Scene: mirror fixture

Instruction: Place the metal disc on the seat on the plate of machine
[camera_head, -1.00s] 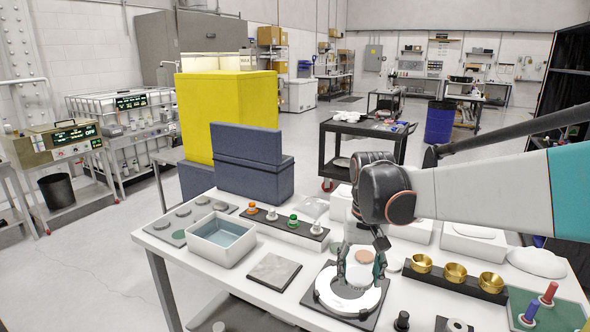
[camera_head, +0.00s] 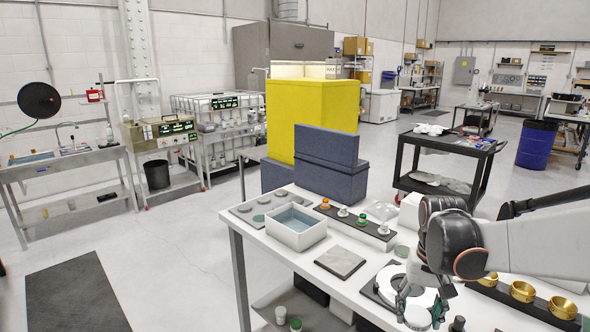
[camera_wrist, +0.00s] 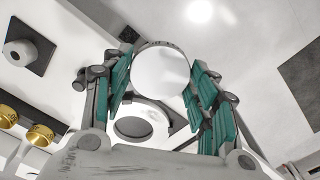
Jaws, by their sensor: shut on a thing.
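My gripper (camera_head: 415,305) is shut on a pale round metal disc (camera_head: 418,318), low at the right of the head view. In the wrist view the disc (camera_wrist: 160,70) is held between the green-padded fingers (camera_wrist: 158,90), apart from the table. Behind it is a white ring-shaped fixture (camera_wrist: 150,112) with a round opening, on a dark square plate. The ring (camera_head: 390,273) and its plate (camera_head: 372,290) also show in the head view, partly hidden by my gripper. I cannot tell which part is the machine's seat.
Open floor (camera_head: 180,255) lies between.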

